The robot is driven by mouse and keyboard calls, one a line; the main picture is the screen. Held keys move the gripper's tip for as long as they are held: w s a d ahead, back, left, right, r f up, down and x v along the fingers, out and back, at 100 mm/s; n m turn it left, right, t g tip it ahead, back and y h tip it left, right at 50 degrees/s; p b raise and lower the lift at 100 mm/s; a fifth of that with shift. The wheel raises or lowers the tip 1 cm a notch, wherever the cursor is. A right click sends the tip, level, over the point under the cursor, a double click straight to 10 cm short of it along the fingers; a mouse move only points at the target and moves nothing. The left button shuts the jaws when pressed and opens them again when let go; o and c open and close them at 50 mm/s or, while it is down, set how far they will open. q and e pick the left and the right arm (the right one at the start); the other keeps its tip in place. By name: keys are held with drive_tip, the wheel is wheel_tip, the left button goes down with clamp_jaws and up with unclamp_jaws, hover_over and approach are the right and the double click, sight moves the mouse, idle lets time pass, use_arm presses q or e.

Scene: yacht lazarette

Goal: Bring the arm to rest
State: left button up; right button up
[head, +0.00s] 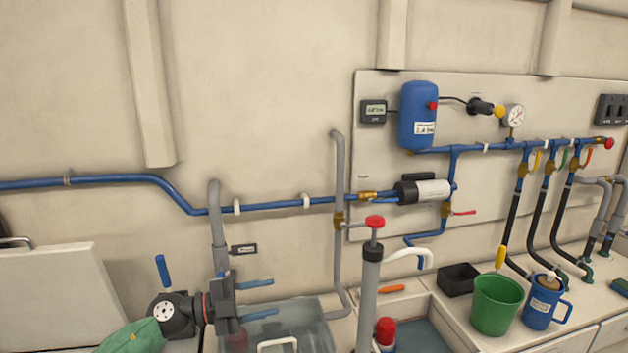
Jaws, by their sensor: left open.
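My left arm comes in at the lower left with a green sleeve and a dark wrist. My left gripper (274,298) is open, its two blue fingers apart, one above the other, and pointing right. Nothing shows between the fingers. The gripper appears in front of the lower end of a grey pipe (217,215) and over a clear-walled box (315,322); I cannot tell its distance from either. My right gripper is out of view.
A grey hand pump (369,285) with a red knob stands right of the gripper. A green bucket (496,304), blue jug (541,310) and black tray (458,280) stand farther right. Blue piping (270,206) runs along the wall. A pale panel (50,300) is at left.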

use_arm(q)
drive_tip(key=s+a+f+n+t+y, duration=0.3)
drive_tip(key=a+f+n+t+y, duration=0.3)
drive_tip(key=n+y, duration=0.45)
drive_tip(key=s+a+f+n+t+y, duration=0.3)
drive_tip(key=a+f+n+t+y, duration=0.35)
drive_tip(key=n, duration=0.65)
drive_tip(key=s+d+f+g, duration=0.1)
drive_tip(key=s+f+g, duration=0.6)
drive_tip(key=s+f, duration=0.45)
drive_tip(key=s+d+f+g, duration=0.1)
drive_tip(key=s+f+g, duration=0.65)
drive_tip(key=s, duration=0.65)
drive_tip(key=s+d+f, duration=0.1)
drive_tip(key=d+f, duration=0.1)
drive_tip(key=f, duration=1.5)
drive_tip(key=s+d+f+g, duration=0.1)
drive_tip(key=s+d+f, duration=0.1)
drive_tip(key=f, duration=1.5)
drive_tip(key=shift+s+d+f+g, duration=0.15)
drive_tip(key=shift+s+f+g, duration=0.1)
drive_tip(key=shift+s+g, duration=0.05)
